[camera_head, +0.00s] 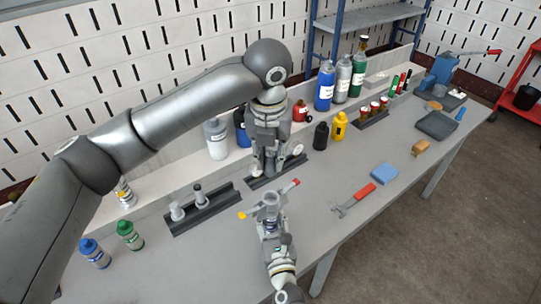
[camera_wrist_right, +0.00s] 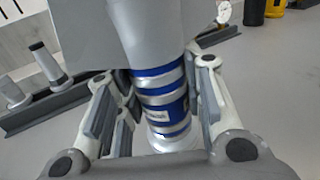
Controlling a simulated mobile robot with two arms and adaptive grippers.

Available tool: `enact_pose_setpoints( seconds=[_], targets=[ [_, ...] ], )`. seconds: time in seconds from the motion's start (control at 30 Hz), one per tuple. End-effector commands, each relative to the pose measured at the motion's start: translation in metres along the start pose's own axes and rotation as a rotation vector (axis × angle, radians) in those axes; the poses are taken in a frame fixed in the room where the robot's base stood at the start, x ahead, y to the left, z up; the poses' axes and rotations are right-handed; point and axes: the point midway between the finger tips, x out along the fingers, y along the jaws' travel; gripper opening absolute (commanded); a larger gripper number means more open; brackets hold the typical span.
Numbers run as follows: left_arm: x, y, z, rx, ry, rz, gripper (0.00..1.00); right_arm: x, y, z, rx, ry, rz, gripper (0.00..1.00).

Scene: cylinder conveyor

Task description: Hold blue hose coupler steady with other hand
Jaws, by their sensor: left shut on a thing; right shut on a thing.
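The blue hose coupler (camera_wrist_right: 160,98) stands between the fingers of my right gripper (camera_wrist_right: 160,112) in the right wrist view, a blue and silver banded cylinder with a label. Its grey upper part (camera_head: 269,201) shows in the head view, with side arms tipped red and yellow. My right gripper (camera_head: 274,228) is shut on it, above the table. My left gripper (camera_head: 268,167) points down behind it, near the rear rack. It is shut, but what it holds is hidden by its fingers.
A dark rack (camera_head: 205,212) with two upright fittings stands left, and a pressure gauge (camera_head: 297,149) right of my left gripper. Bottles line the back. A red-handled wrench (camera_head: 357,197) and blue block (camera_head: 384,174) lie right. The table (camera_head: 330,250) is clear at the front.

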Motion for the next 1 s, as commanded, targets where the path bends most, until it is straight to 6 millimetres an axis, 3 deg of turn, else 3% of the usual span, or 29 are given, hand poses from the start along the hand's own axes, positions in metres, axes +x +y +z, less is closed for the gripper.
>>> enact_pose_setpoints(
  seconds=[0.03, 0.2, 0.57, 0.77, 1.0],
  targets=[
    [0.0, 0.0, 0.0, 0.0, 0.0, 0.0, 0.0, 0.0, 0.0, 0.0, 0.0, 0.0, 0.0, 0.4],
    [0.0, 0.0, 0.0, 0.0, 0.0, -0.001, 0.0, 0.0, 0.0, 0.0, 0.0, 0.0, 0.0, 0.61],
    [0.0, 0.0, 0.0, 0.0, 0.0, -0.001, 0.0, -0.003, 0.0, -0.001, 0.0, 0.001, 0.0, 0.61],
    [0.0, 0.0, 0.0, 0.0, 0.0, -0.001, 0.0, -0.029, 0.0, -0.001, 0.0, 0.002, 0.001, 0.61],
    [0.0, 0.0, 0.0, 0.0, 0.0, -0.001, 0.0, -0.081, 0.0, -0.002, 0.0, 0.003, 0.001, 0.61]
  ],
)
